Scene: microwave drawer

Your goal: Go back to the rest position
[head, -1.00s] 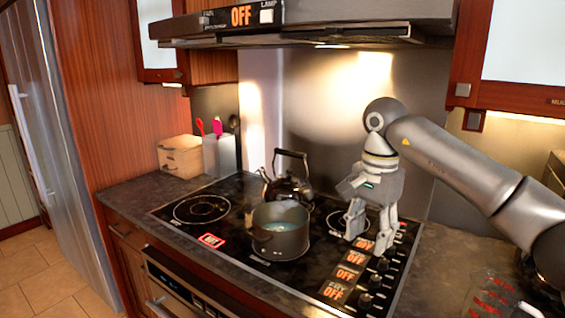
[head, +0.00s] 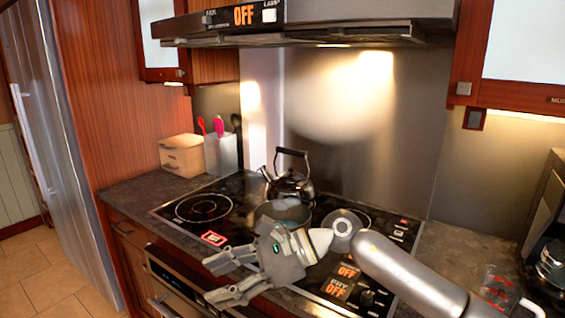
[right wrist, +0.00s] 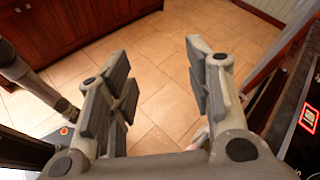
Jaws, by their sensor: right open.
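My right gripper (head: 222,279) is open and empty in the head view. It points left, in front of the cooktop (head: 172,212), and its arm comes in from the right. In the right wrist view its two fingers (right wrist: 160,85) stand wide apart with only the tiled floor between them. A pot (head: 283,213) with light bluish contents stands on the cooktop, partly hidden behind my right gripper. My left gripper is not in the head view.
A dark kettle (head: 288,187) stands behind the pot. A wooden box (head: 181,156) and a utensil holder (head: 221,153) are at the back left. A glass measuring cup (head: 495,287) is at the lower right.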

